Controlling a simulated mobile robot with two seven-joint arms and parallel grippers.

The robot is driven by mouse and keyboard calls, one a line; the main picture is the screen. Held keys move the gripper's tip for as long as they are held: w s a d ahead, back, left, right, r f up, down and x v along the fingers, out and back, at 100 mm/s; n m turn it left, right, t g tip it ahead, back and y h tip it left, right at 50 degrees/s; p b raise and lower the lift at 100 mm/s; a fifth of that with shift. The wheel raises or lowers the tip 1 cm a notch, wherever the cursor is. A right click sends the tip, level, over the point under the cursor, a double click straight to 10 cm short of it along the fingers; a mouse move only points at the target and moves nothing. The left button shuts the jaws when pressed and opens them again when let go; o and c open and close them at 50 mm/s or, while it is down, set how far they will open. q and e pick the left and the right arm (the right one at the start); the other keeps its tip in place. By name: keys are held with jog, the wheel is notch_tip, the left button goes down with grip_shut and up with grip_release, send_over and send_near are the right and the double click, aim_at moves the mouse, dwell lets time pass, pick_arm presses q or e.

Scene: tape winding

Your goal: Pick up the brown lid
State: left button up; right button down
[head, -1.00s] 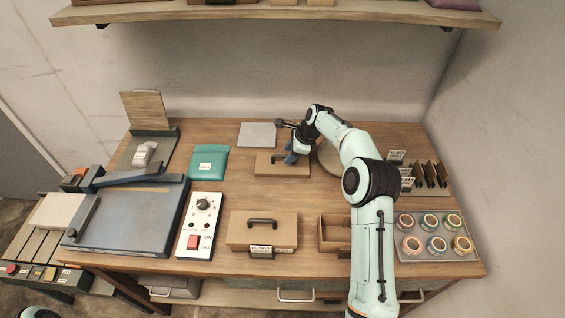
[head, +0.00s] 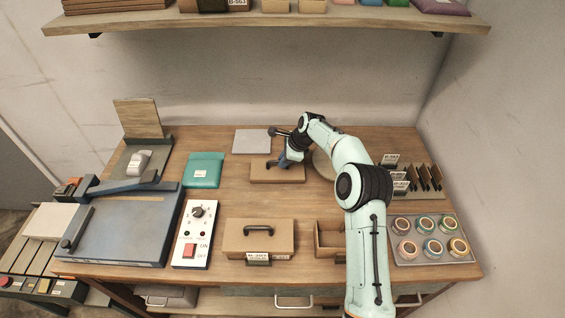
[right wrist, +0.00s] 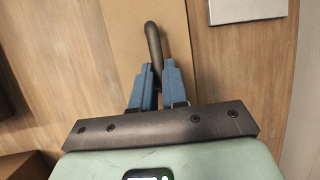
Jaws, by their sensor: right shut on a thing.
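The brown lid (head: 262,176) is a flat tan panel with a dark curved handle, near the middle back of the table. My right gripper (head: 282,163) is at the handle, reaching in from the right. In the right wrist view its blue fingers (right wrist: 155,78) are shut on the end of the dark handle (right wrist: 153,42), with the lid's tan face (right wrist: 125,30) below. I cannot tell whether the lid is clear of the tabletop. My left gripper is not in view.
A closed brown box (head: 240,238) with its own handle and an open brown box (head: 326,250) stand in front. A grey pad (head: 252,141) lies behind the lid and a teal pouch (head: 204,170) left of it. A tray of tape rolls (head: 400,256) is at the right.

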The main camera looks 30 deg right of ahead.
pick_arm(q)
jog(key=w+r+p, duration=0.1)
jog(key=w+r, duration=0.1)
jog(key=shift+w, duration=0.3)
pick_arm(e)
notch_tip(320, 180, up, 20)
jog(key=shift+f, duration=0.25)
